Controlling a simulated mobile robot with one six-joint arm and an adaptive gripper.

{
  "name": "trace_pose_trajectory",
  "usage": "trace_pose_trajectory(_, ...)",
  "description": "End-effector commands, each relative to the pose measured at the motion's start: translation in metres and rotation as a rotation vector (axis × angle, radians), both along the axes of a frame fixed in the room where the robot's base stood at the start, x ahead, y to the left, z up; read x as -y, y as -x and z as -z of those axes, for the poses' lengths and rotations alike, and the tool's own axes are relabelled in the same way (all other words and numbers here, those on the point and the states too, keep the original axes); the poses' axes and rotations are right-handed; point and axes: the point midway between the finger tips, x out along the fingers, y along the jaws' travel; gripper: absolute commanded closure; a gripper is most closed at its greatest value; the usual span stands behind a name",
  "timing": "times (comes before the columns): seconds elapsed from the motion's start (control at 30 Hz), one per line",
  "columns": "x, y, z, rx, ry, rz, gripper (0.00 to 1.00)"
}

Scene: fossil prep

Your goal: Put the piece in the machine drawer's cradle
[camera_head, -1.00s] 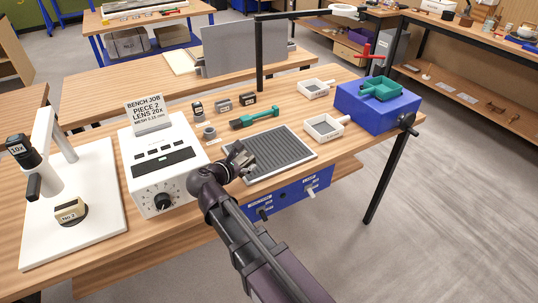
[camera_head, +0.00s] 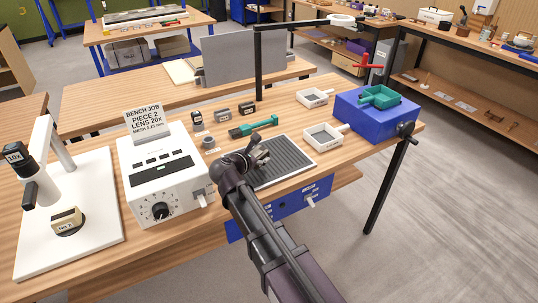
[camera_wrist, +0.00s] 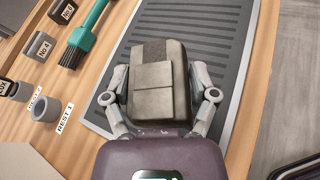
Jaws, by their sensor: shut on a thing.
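My gripper (camera_head: 260,152) is over the ribbed grey mat on the bench. In the wrist view its fingers (camera_wrist: 160,100) close on both sides of a grey-brown block (camera_wrist: 153,102) with a darker strip at its top. No label shows on the block's visible face. A tan block marked No 2 (camera_head: 67,218) sits on the round stage of the white microscope stand (camera_head: 95,245). The white machine (camera_head: 165,185) with a dial and dark display stands left of my gripper. No open drawer or cradle can be made out.
The mat (camera_head: 300,158) lies under my gripper. A teal-handled brush (camera_head: 262,125), small labelled blocks (camera_head: 222,115) and a grey ring (camera_head: 209,142) lie behind it. White trays (camera_head: 323,136) and a blue box with a crank (camera_head: 365,115) stand right. Blue drawer fronts (camera_head: 290,203) are below the bench top.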

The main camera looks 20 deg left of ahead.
Motion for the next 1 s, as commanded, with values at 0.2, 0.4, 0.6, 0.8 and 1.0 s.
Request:
trace_pose_trajectory(0.2,0.005,-0.039,0.004,0.001,0.002,0.001,0.86)
trace_pose_trajectory(0.4,0.008,-0.053,0.005,0.001,0.001,0.000,0.86)
trace_pose_trajectory(0.6,0.008,-0.053,0.005,0.001,0.001,-0.001,0.86)
trace_pose_trajectory(0.8,0.008,-0.055,0.005,0.001,0.001,0.000,0.86)
trace_pose_trajectory(1.0,0.010,-0.067,0.011,0.001,0.002,0.000,0.86)
